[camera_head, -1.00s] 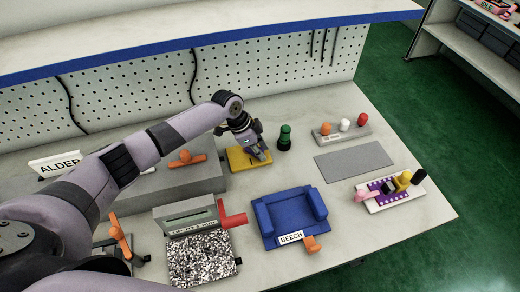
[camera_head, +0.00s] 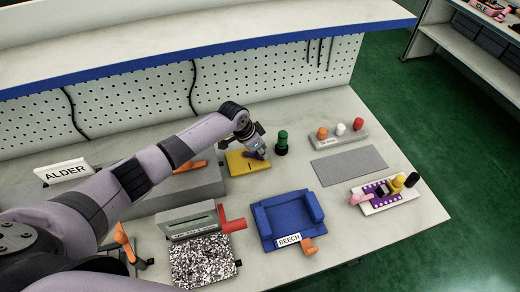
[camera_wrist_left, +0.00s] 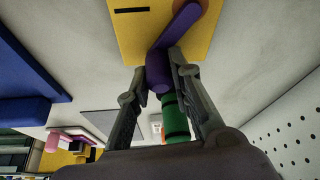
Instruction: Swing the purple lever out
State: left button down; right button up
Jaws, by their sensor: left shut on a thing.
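The purple lever (camera_wrist_left: 174,36) is on a yellow plate (camera_wrist_left: 134,34), which lies on the bench near the pegboard. In the left wrist view the lever's rounded end sits between the two fingers of my left gripper (camera_wrist_left: 160,78), which is shut on it. In the head view the left gripper (camera_head: 256,150) reaches down over the yellow plate (camera_head: 236,165), and a bit of the purple lever (camera_head: 253,156) shows beneath it. The lever's pivot end is at the top edge of the wrist view. My right gripper is not in view.
A green peg (camera_head: 282,143) stands close to the right of the plate. A blue cradle (camera_head: 285,222) labelled BEECH is in front. A grey box (camera_head: 185,190) is to the left. A grey mat (camera_head: 349,165) and a rack of coloured knobs (camera_head: 338,137) lie to the right.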

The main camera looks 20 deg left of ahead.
pick_arm(q)
jog(key=c, duration=1.4)
grip_release()
jog(key=v, duration=1.2)
